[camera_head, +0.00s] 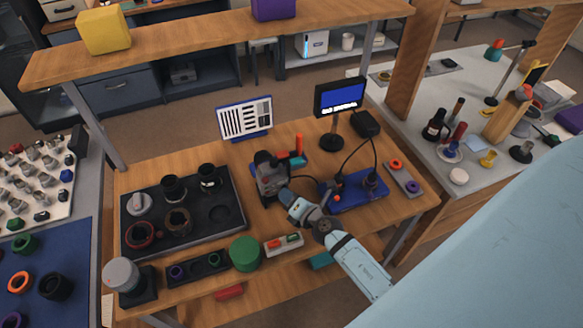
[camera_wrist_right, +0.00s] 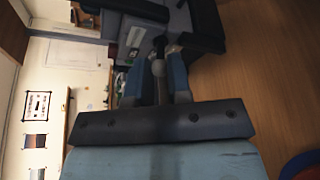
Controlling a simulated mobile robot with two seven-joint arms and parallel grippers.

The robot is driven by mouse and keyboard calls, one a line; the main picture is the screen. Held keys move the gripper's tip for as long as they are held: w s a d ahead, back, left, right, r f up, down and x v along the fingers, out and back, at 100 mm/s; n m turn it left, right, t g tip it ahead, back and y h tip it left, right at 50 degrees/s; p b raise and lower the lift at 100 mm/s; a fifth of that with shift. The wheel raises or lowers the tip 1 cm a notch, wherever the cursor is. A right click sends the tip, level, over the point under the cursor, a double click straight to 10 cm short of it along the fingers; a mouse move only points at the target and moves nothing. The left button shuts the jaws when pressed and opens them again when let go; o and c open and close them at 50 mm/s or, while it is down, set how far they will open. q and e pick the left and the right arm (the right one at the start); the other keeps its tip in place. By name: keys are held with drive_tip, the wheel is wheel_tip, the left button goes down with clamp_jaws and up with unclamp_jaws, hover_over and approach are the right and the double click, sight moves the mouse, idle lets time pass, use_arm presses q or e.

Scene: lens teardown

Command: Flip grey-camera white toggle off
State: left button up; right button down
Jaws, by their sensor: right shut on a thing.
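The grey camera (camera_head: 268,172) stands on the wooden workbench, with an orange part at its right side. My right gripper (camera_head: 291,198) is at the camera's lower right side, its arm coming in from the lower right. In the wrist view, the two blue-grey fingers of my right gripper (camera_wrist_right: 156,85) close around a thin pale stem with a rounded end, which I take for the white toggle (camera_wrist_right: 157,68). In the head view the toggle is hidden by the gripper. My left gripper is not in view.
A black tray (camera_head: 232,245) with lens parts lies left of the camera. A blue board (camera_head: 352,199) with cables sits close to the right of my gripper. A small screen (camera_head: 339,96) and a white chart (camera_head: 245,119) stand behind. A green cylinder (camera_head: 245,254) stands at the front.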

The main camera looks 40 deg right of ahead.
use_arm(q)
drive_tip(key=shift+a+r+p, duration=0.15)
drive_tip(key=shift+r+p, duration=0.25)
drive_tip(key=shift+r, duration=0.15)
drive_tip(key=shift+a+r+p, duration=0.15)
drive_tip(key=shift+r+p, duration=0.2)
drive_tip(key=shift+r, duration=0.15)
use_arm(e)
drive_tip(key=shift+w+a+m+h, duration=0.1)
drive_tip(key=shift+a+m+h, duration=0.1)
drive_tip(key=shift+m+h, duration=0.4)
drive_tip(key=shift+a+m+h, duration=0.15)
drive_tip(key=shift+m+h, duration=0.35)
drive_tip(key=shift+h, duration=0.2)
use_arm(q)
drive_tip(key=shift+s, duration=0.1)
use_arm(e)
drive_tip(key=c, duration=1.1)
unclamp_jaws()
drive_tip(key=shift+o, duration=0.2)
use_arm(q)
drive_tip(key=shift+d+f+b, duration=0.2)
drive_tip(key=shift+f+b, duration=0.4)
drive_tip(key=shift+b, duration=0.05)
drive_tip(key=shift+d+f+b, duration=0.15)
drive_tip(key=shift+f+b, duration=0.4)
drive_tip(key=shift+b, duration=0.05)
use_arm(e)
drive_tip(key=v, duration=1.4)
